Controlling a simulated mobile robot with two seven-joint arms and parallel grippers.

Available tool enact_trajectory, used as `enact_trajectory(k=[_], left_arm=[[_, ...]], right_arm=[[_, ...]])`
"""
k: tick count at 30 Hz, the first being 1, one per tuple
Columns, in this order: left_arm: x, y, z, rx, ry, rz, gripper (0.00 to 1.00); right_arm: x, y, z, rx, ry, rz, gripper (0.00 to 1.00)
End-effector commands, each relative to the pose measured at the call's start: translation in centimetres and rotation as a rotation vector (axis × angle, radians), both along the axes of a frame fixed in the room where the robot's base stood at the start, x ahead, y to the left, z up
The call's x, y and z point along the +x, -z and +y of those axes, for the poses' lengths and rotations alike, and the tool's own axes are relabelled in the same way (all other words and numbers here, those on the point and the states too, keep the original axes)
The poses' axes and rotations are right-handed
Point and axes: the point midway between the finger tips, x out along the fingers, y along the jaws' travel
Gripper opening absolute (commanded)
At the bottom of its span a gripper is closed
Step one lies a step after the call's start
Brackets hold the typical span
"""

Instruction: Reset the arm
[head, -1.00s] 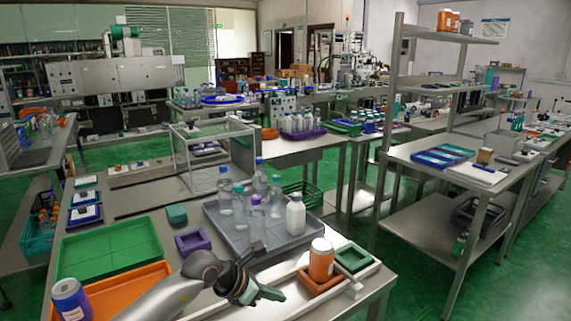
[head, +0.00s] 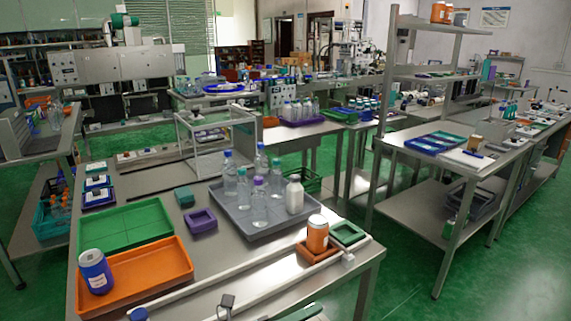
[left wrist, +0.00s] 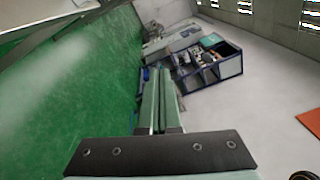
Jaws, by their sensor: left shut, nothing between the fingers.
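My left gripper (head: 303,313) shows only in part at the bottom edge of the head view, by the front of the metal bench (head: 345,290). Most of its arm is out of the picture. In the left wrist view its two pale green fingers (left wrist: 159,98) lie side by side, shut with nothing between them. My right gripper is not in view.
The bench holds a blue jar (head: 95,272) in an orange tray (head: 170,258), a green tray (head: 120,228), and a grey tray (head: 240,232) with several bottles. An orange jar (head: 317,235) stands in a small holder near the right edge. Green floor is clear to the right.

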Motion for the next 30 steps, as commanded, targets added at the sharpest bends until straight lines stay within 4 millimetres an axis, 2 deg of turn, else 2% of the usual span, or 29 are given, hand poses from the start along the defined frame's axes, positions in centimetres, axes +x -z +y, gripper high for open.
enact_trajectory(k=[1, 4, 8, 11, 12, 16, 18, 22, 25, 30], left_arm=[[-0.5, 0.1, 1.1, -0.125, -0.073, 0.119, 0.00], [-0.8, 1.0, 4.2, -0.354, -0.231, 0.349, 0.00], [-2.1, 4.5, 9.1, -0.619, -0.455, 0.664, 0.00], [-4.5, 8.5, 13.0, -0.800, -0.639, 0.912, 0.00], [-5.8, 10.3, 14.5, -0.866, -0.713, 1.010, 0.00], [-11.3, 15.5, 18.3, -1.053, -0.941, 1.309, 0.00], [-14.4, 17.7, 19.5, -1.129, -1.042, 1.441, 0.00], [-18.7, 20.1, 20.7, -1.220, -1.169, 1.610, 0.00], [-20.4, 20.8, 21.1, -1.253, -1.215, 1.672, 0.00], [-20.7, 21.0, 21.2, -1.259, -1.222, 1.685, 0.00]], right_arm=[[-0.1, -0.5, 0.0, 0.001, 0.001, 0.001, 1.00], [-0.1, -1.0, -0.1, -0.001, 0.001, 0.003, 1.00], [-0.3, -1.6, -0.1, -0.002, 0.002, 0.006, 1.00], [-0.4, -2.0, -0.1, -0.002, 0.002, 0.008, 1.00], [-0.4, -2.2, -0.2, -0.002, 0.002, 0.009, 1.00], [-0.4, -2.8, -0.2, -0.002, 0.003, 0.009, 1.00], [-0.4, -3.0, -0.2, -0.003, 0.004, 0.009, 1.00], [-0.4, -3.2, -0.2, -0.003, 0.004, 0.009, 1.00], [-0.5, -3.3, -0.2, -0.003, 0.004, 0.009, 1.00], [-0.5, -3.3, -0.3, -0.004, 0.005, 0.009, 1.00]])
